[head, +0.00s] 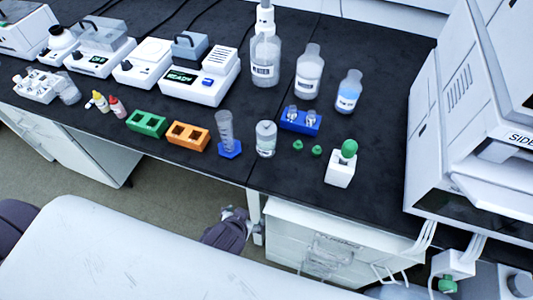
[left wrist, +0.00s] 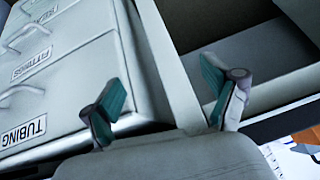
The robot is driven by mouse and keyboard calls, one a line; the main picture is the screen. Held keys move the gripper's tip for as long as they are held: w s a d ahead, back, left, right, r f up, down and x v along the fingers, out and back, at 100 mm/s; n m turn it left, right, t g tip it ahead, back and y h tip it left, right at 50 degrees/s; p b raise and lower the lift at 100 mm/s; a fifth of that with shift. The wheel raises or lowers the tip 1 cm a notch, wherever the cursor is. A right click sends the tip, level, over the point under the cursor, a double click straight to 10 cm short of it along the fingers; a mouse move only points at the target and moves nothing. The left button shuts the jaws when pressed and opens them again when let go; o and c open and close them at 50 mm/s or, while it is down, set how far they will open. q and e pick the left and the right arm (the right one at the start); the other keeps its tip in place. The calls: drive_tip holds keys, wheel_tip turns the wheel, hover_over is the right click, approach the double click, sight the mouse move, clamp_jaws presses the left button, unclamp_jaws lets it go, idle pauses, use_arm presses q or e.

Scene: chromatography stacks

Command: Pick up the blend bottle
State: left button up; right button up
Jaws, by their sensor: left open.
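Several bottles stand on the dark bench, and I cannot read which label marks the blend bottle. A small clear capped bottle (head: 266,139) stands near the front edge. Behind it are a large bottle with a dispenser top (head: 265,62), a clear labelled bottle (head: 309,77) and a bottle with blue liquid (head: 348,92). My left gripper (head: 236,218) is low in front of the bench, below the bottles and apart from them. In the left wrist view my left gripper (left wrist: 163,97) is open and empty, with labelled drawers beyond it. My right gripper is not in view.
A graduated cylinder (head: 226,132), orange rack (head: 188,136), green rack (head: 147,123) and blue vial rack (head: 301,121) crowd the small bottle. A white holder with a green-topped item (head: 341,167) stands to the right. A large instrument (head: 470,120) blocks the right end.

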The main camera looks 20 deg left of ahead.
sight(264, 151)
use_arm(q)
drive_tip(key=w+d+r+n+t+b, duration=0.1)
drive_tip(key=w+r+t, duration=0.15)
drive_tip(key=r, duration=0.55)
drive_tip(key=w+d+r+n+t+b, duration=0.15)
drive_tip(key=r+t, duration=0.25)
drive_tip(key=r, duration=0.5)
drive_tip(key=shift+y, duration=0.4)
drive_tip(key=x, duration=0.8)
drive_tip(key=shift+d+p, duration=0.15)
drive_tip(key=shift+p, duration=0.2)
drive_tip(key=shift+x, duration=3.2)
drive_tip(key=shift+s+f, duration=0.1)
drive_tip(key=shift+f, duration=0.05)
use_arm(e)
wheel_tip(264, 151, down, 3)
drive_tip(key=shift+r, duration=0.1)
use_arm(q)
drive_tip(key=c, duration=1.4)
